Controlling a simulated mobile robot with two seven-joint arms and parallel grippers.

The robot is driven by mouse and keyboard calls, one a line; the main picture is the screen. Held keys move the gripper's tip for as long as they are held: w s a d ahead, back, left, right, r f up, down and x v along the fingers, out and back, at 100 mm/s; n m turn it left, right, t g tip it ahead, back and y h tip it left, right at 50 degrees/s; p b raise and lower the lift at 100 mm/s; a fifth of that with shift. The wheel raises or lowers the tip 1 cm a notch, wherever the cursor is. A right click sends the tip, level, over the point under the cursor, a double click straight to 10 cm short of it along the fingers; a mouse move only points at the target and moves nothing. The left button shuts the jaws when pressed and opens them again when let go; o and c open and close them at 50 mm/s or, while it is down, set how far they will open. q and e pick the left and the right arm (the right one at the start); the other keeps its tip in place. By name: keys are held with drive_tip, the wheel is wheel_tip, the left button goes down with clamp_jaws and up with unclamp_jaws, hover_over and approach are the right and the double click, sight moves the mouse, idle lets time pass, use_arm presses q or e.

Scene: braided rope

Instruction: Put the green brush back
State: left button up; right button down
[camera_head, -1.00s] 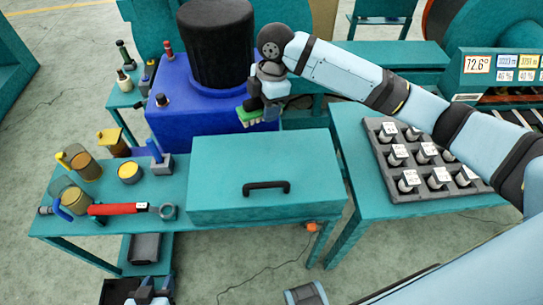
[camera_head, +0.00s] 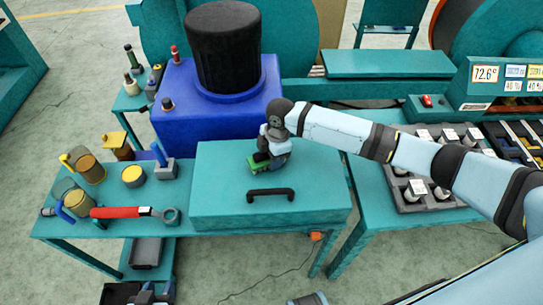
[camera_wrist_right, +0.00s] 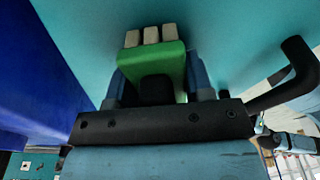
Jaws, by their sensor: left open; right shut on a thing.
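The green brush (camera_head: 262,167), with pale bristle tufts, is in my right gripper (camera_head: 268,158) over the teal box lid (camera_head: 225,185) in the head view. In the right wrist view the green brush body (camera_wrist_right: 172,62) sits between the blue-grey fingers of my right gripper (camera_wrist_right: 158,85), which is shut on it. The bristles point toward the teal surface; I cannot tell whether they touch it.
The lid has a black handle (camera_head: 270,193). A blue base (camera_head: 180,120) with a black cylinder (camera_head: 225,45) stands behind. Tins (camera_head: 133,175) and a red-handled wrench (camera_head: 115,212) are on the table left. A grey tray (camera_head: 415,205) of labelled pieces stands right.

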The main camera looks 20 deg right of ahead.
drive_tip(key=shift+f, duration=0.1)
drive_tip(key=c, duration=0.5)
unclamp_jaws()
drive_tip(key=r, duration=0.4)
drive_tip(key=d+r, duration=0.1)
drive_tip(key=r, duration=0.7)
drive_tip(key=shift+w+d, duration=0.15)
drive_tip(key=shift+d, duration=0.25)
